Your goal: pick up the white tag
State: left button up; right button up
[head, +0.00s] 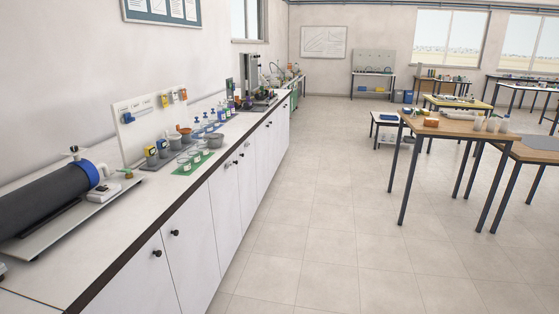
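I cannot make out a white tag for certain in the head view. A white upright board (135,133) stands on the long counter at the left, with a blue piece (128,117) and several small yellow and orange pieces (174,97) on its face. Any white tag there is too small to tell from the board. Neither of my grippers is in view.
The white counter (125,205) runs along the left wall. It carries a dark cylinder (45,205) with a blue end ring, a green tray (192,165) and several cups. Wooden tables (455,127) stand at the right. The tiled floor (320,235) between is clear.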

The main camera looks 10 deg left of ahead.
aim_at(176, 100)
jog(key=i+u, duration=0.2)
jog(key=i, duration=0.2)
jog(key=i+l+u, duration=0.2)
jog(key=i, duration=0.2)
jog(key=i+l+u, duration=0.2)
jog(key=i, duration=0.2)
jog(key=i+l+u, duration=0.7)
jog(key=i, duration=0.2)
jog(key=l+u, duration=0.1)
jog(key=u, duration=0.3)
jog(key=l+u, duration=0.1)
jog(key=u, duration=0.25)
jog(key=l+u, duration=0.15)
jog(key=u, duration=0.25)
jog(key=l+u, duration=0.15)
jog(key=u, duration=0.2)
jog(key=l+u, duration=0.35)
jog(key=k+l+u, duration=0.3)
jog(key=l, duration=0.15)
jog(key=k+l+u, duration=0.1)
jog(key=l, duration=0.2)
jog(key=k+l+u, duration=0.1)
jog(key=l, duration=0.15)
jog(key=k+l+u, duration=0.1)
jog(key=l, duration=0.2)
jog(key=k+l, duration=0.25)
jog(key=l, duration=0.15)
jog(key=k+l, duration=0.2)
jog(key=l, duration=0.2)
